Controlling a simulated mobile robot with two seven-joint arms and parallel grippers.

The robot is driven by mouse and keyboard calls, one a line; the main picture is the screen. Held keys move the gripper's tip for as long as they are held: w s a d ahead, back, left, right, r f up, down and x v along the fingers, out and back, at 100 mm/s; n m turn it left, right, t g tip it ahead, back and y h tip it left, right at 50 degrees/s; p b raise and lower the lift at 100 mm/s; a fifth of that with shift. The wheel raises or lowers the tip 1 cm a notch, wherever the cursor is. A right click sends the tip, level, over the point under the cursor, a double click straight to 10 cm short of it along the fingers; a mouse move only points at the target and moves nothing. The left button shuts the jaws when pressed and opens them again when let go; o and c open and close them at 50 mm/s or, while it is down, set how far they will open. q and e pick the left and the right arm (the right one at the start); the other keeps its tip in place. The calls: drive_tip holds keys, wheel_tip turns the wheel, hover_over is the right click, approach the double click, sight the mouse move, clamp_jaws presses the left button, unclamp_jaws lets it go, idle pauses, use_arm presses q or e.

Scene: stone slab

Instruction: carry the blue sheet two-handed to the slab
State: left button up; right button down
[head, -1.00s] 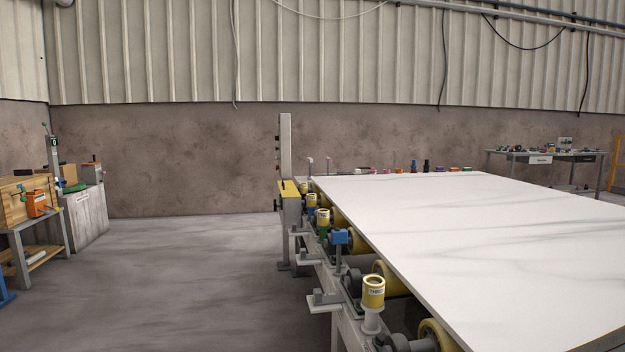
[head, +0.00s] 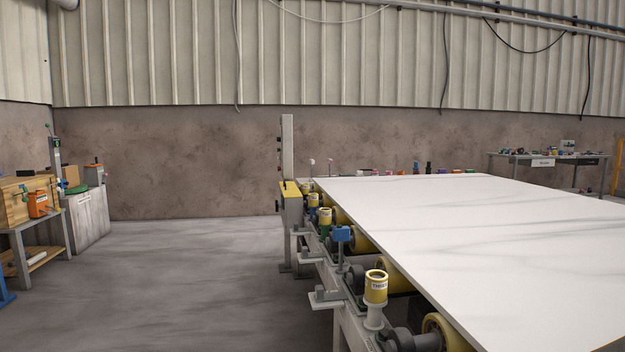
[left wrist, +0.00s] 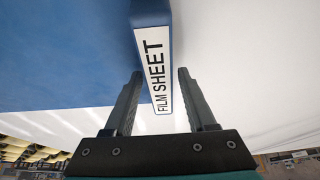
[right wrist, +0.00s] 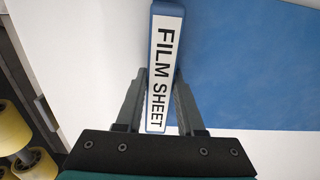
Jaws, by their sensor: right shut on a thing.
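The blue sheet shows only in the wrist views, its edge bar labelled "FILM SHEET". In the left wrist view the sheet (left wrist: 70,60) spreads to the left of its bar. My left gripper (left wrist: 161,73) is open, one finger on each side of the bar, with a gap at the right finger. In the right wrist view the sheet (right wrist: 250,70) spreads to the right. My right gripper (right wrist: 160,72) is shut on its bar. The white slab (head: 480,240) lies flat on the roller frame and shows beneath the sheet. I cannot tell whether they touch. The head view shows neither gripper.
Yellow rollers and capped posts (head: 375,287) line the slab's left side, with a grey upright post (head: 287,150) at its far corner. A side bench (head: 40,215) with a wooden box stands at left. A table (head: 545,160) stands far right. The floor (head: 190,280) between is clear.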

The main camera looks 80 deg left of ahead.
use_arm(q)
drive_tip(key=shift+o, duration=1)
use_arm(e)
drive_tip(key=shift+c, duration=2.2)
unclamp_jaws()
use_arm(q)
drive_tip(key=o, duration=0.4)
drive_tip(key=shift+o, duration=0.2)
use_arm(e)
drive_tip(key=o, duration=0.4)
drive_tip(key=shift+o, duration=0.2)
use_arm(q)
drive_tip(key=p+v, duration=0.3)
drive_tip(key=p, duration=0.1)
drive_tip(key=p+v, duration=0.3)
drive_tip(key=p, duration=0.1)
drive_tip(key=p+v, duration=0.3)
drive_tip(key=p, duration=0.1)
drive_tip(key=shift+w+r, duration=0.15)
drive_tip(key=shift+w, duration=0.2)
use_arm(e)
wheel_tip(320, 180, up, 12)
